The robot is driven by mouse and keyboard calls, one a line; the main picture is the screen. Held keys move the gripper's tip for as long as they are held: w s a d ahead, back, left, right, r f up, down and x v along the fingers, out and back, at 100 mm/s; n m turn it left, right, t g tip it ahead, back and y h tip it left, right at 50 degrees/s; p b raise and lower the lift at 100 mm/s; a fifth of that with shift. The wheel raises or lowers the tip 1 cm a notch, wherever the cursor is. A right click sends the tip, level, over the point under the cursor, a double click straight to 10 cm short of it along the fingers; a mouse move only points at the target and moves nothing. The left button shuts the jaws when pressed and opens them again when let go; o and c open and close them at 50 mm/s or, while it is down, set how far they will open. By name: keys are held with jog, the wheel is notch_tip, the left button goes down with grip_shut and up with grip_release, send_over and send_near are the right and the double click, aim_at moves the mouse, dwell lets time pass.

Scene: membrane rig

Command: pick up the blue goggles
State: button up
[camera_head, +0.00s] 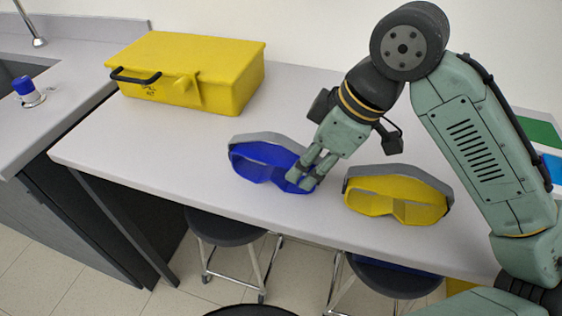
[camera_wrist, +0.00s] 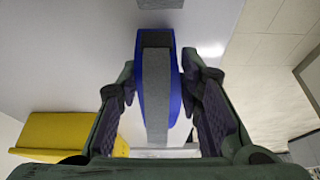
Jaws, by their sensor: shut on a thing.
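The blue goggles (camera_head: 256,155) with a grey strap are at the front part of the pale bench, left of the yellow goggles (camera_head: 396,205). My gripper (camera_head: 301,181) reaches down from the upper right and is shut on the right end of the blue goggles, hiding that end. In the wrist view the blue goggles (camera_wrist: 173,90) stand edge-on between the two fingers of my gripper (camera_wrist: 157,85). I cannot tell whether the goggles touch the bench or are slightly raised.
A yellow case (camera_head: 190,75) with a black handle stands at the bench's back left; a blue-capped bottle (camera_head: 27,92) is by the sink. The bench (camera_head: 150,160) is clear left of the blue goggles. Stools (camera_head: 228,228) stand below its front edge.

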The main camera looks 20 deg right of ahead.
jog(key=shift+r, duration=0.15)
jog(key=shift+r+p, duration=0.6)
jog(key=shift+p, duration=0.15)
notch_tip(320, 180, up, 3)
jog(key=p, duration=0.2)
jog(key=shift+f+p, duration=0.1)
jog(key=shift+p, duration=0.25)
jog(key=s+a+b, duration=0.1)
jog(key=s+a, duration=0.8)
jog(key=s, duration=0.3)
notch_tip(320, 180, up, 12)
jog(key=s+p, duration=0.1)
jog(key=shift+a+p, duration=0.2)
jog(key=shift+p, duration=0.2)
